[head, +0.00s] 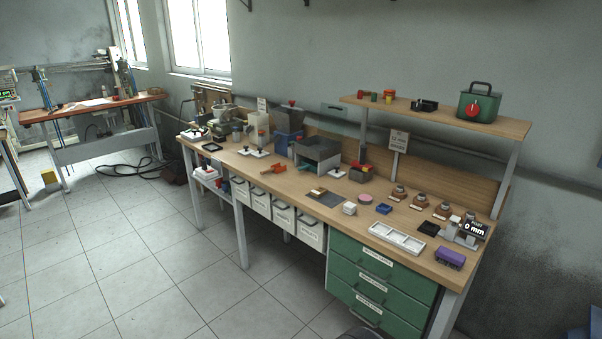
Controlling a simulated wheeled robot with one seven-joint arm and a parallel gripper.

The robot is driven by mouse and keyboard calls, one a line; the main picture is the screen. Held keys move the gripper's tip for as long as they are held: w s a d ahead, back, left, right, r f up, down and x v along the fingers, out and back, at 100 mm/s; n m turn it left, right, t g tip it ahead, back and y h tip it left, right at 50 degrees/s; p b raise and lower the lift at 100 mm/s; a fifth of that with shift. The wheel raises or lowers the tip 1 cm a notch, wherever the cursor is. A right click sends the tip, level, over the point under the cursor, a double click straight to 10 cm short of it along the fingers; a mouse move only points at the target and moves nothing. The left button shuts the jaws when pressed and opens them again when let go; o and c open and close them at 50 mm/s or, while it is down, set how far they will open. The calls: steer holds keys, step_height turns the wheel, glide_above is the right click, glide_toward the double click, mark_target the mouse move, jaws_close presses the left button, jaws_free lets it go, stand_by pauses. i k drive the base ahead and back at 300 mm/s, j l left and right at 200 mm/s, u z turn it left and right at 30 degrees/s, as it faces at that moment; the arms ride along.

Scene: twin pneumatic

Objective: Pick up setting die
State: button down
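I cannot tell for sure which item is the setting die. Several small copper-brown round pieces on light bases (420,203) stand in a row at the right of the wooden workbench (290,190). All of these are small at this distance. My gripper is not in view.
A device with a "0 mm" display (474,228), a white divided tray (397,239) and a purple block (450,258) crowd the right end. A raised shelf (430,112) holds a green container (479,104). Green drawers (378,285) are below. The tiled floor in front is clear.

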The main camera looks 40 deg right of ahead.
mark_target(445, 206)
steer(key=z, duration=2.15)
steer(key=i+u, duration=0.4)
steer(key=i+l+u, duration=0.2)
steer(key=i+u, duration=0.2)
steer(key=i, duration=0.15)
steer(key=i+l+u, duration=0.4)
steer(key=i+j, duration=0.1)
